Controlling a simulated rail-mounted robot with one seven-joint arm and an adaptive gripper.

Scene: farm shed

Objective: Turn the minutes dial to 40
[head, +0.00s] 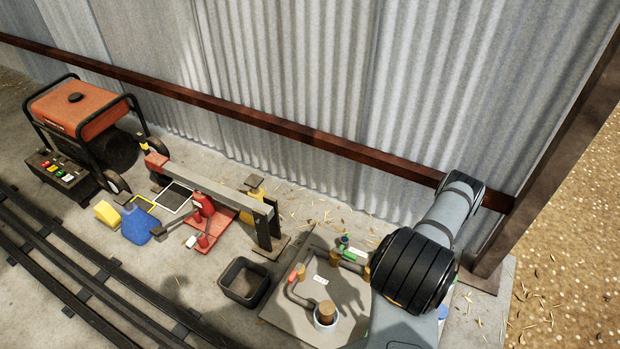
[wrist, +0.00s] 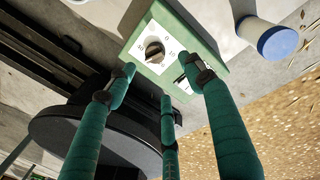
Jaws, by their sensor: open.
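The dial (wrist: 154,50) is a dark round knob on the white face of a green box (wrist: 184,22), at the upper middle of the wrist view. Small marks ring the knob, but they are too small to read, and I cannot tell its setting. My gripper (wrist: 163,82) has its green fingers spread, with nothing between them. The fingertips are near the lower part of the box face, with the knob showing beyond them. The right finger hides part of a second white patch with a dark part. In the head view my arm hides the gripper and the dial.
A white cylinder with a blue end (wrist: 278,42) is right of the box. In the head view, a board with pipes and valves (head: 286,318) lies left of my arm, near a black open bin (head: 238,297). A corrugated wall (head: 300,80) stands behind.

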